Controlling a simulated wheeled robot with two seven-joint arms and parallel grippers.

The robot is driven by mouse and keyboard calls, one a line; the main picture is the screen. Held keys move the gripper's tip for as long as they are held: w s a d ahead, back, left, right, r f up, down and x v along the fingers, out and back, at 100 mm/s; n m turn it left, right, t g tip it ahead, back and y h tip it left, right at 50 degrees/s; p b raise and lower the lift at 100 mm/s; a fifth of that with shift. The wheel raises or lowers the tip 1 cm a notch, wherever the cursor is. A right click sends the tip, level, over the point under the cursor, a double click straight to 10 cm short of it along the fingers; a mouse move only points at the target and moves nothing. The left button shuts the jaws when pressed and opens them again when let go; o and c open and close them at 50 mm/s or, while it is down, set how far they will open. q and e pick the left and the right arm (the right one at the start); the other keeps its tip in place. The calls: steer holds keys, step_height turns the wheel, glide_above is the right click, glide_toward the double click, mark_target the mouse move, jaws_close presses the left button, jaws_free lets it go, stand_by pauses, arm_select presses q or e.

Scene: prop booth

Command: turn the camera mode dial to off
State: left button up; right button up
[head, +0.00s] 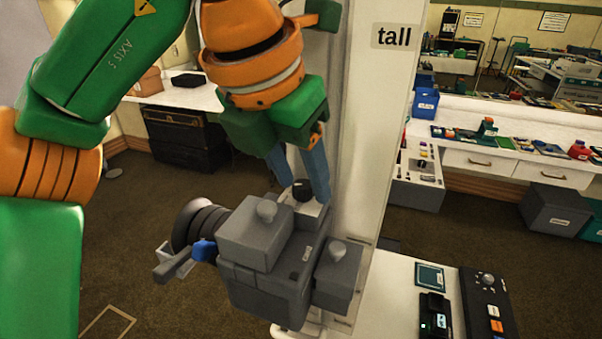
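The grey camera (262,240) stands in the middle of the head view, with its round dark lens at its left. A black dial (302,190) sits on a pale plate on its top right side. My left gripper (306,192) comes down from above, its two blue-grey fingers apart and at either side of the dial. I cannot tell whether the fingers touch the dial. The dial's marks are too small to read. My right gripper is not in view.
A white post labelled "tall" (393,37) rises right behind the camera. A white table (385,290) at the lower right carries a black device (434,315) and a dark control panel (486,305). Counters with small items stand farther back. Carpet lies open at the left.

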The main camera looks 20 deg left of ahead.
arm_select(q)
steer(key=shift+s, duration=0.15)
steer(key=c, duration=0.4)
jaws_close()
steer(key=shift+n, duration=0.3)
steer(key=shift+d+r+n+y, duration=0.1)
steer(key=shift+n+y, duration=0.4)
steer(key=shift+n, duration=0.6)
steer(key=n+y, duration=0.1)
steer(key=n, duration=0.1)
steer(key=shift+d+n, duration=0.1)
steer(key=shift+n, duration=0.2)
steer(key=n+p, duration=0.1)
steer(key=n, duration=0.1)
steer(key=n+y, duration=0.1)
steer(key=n, duration=0.1)
steer(key=shift+d+y+p, duration=0.2)
steer(key=shift+y+p, duration=0.1)
steer(key=shift+p, duration=0.05)
steer(key=shift+n+g+y+p, duration=0.3)
steer(key=shift+n+g+p, duration=0.1)
steer(key=shift+n, duration=0.8)
